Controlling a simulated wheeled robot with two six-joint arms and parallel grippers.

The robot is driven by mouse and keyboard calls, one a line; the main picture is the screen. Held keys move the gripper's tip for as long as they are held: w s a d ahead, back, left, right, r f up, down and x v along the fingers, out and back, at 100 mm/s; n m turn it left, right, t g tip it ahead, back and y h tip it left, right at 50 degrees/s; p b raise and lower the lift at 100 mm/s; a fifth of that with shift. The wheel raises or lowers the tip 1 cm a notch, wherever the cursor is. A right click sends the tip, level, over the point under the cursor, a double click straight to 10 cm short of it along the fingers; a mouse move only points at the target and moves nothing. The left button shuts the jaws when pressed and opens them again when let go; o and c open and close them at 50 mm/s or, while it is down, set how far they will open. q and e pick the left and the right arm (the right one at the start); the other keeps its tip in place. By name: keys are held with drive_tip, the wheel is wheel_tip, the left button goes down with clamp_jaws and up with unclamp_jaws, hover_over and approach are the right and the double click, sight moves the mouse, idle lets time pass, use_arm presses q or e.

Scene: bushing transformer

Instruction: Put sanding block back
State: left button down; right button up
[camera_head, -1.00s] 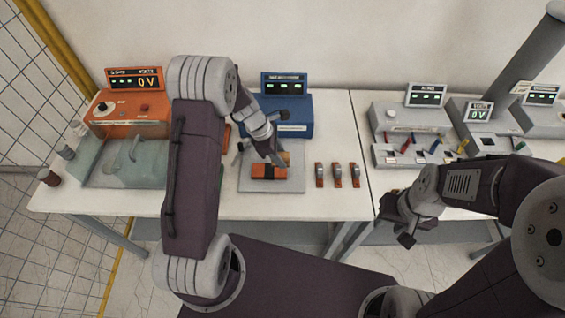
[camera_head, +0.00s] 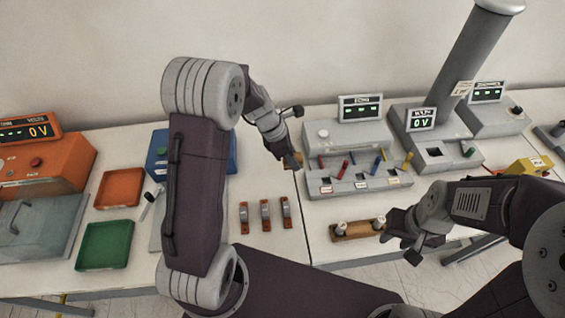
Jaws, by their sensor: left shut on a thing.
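My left gripper (camera_head: 287,158) is in the middle of the head view, above the table in front of the grey console. It is shut on a small tan block, the sanding block (camera_head: 291,162), mostly hidden by the fingers. My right gripper (camera_head: 400,243) is at the lower right, beside a wooden holder (camera_head: 357,230) with white-topped pieces. Its fingers look spread apart and empty.
An orange tray (camera_head: 119,188) and a green tray (camera_head: 104,246) lie at left. Several red-brown clamps (camera_head: 265,215) stand mid-table. A grey console (camera_head: 350,155) with coloured levers is behind. My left arm hides most of the grey mat.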

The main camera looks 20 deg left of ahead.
use_arm(q)
drive_tip(key=shift+s+a+r, duration=0.15)
drive_tip(key=shift+s+a, duration=0.25)
drive_tip(key=shift+s, duration=0.2)
drive_tip(key=shift+w+a+f, duration=0.1)
drive_tip(key=shift+a+f, duration=0.1)
drive_tip(key=shift+a, duration=0.15)
drive_tip(key=w+a+f, duration=0.3)
drive_tip(key=a, duration=0.1)
drive_tip(key=p, duration=0.2)
hover_over(269, 166)
drive_tip(key=s, duration=0.1)
drive_tip(key=f, duration=0.3)
drive_tip(key=shift+s+a, duration=0.15)
drive_tip(key=shift+a, duration=0.15)
drive_tip(key=shift+a+f, duration=0.25)
drive_tip(key=shift+w+a+f, duration=0.1)
drive_tip(key=shift+w+f, duration=0.15)
drive_tip(key=shift+w, duration=0.05)
wheel_tip(269, 166, down, 3)
drive_tip(key=shift+s+f+p, duration=0.15)
drive_tip(key=shift+f+p, duration=0.05)
drive_tip(key=shift+p, duration=0.15)
drive_tip(key=shift+f, duration=0.25)
use_arm(e)
drive_tip(key=shift+s+a+r, duration=0.15)
drive_tip(key=shift+s+r, duration=0.05)
drive_tip(key=shift+r, duration=0.45)
drive_tip(key=shift+s+a+r, duration=0.15)
drive_tip(key=shift+r, duration=0.45)
